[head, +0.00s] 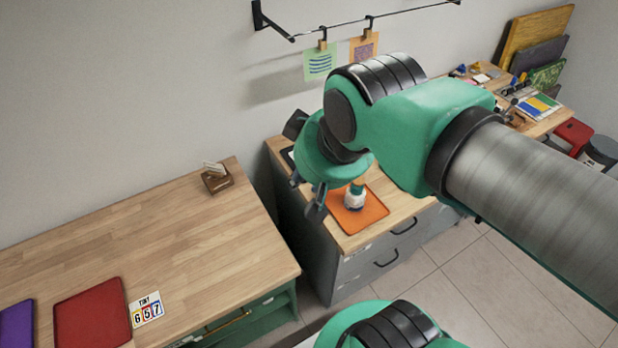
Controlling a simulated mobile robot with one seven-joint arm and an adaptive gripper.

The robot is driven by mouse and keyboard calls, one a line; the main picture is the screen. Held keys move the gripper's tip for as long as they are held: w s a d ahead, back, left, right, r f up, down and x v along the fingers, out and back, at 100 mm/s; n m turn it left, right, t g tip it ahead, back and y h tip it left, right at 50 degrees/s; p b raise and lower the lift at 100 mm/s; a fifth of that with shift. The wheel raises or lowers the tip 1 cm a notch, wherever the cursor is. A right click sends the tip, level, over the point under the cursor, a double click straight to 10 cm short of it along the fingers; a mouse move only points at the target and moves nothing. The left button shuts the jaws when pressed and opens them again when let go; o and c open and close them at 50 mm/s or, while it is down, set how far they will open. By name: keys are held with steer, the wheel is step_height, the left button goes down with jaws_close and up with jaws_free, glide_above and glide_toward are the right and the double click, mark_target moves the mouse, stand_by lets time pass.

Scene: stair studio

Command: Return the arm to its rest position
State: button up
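My arm reaches in from the right side of the head view, and its green and black wrist hangs over the grey drawer cabinet (345,270). My gripper (306,198) points downward near the cabinet's left edge. Its dark fingers appear apart, with nothing seen between them. An orange tray (372,213) lies on the cabinet top to the right of my gripper. A small white and teal bottle (354,199) stands upright on that tray, apart from my fingers. My wrist hides part of the cabinet top.
A wooden workbench (170,235) at left holds a red tray (90,315), a purple tray (16,325), a number card (146,310) and a small wooden holder (217,180). A wall rail (390,13) hangs above. A cluttered table (545,125) is far right. Tiled floor (490,290) is clear.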

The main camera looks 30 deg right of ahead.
steer(key=shift+s+f, duration=0.2)
steer(key=shift+s, duration=0.2)
step_height(320, 180, down, 5)
steer(key=b, duration=0.5)
steer(key=shift+r, duration=0.15)
stand_by(1.1)
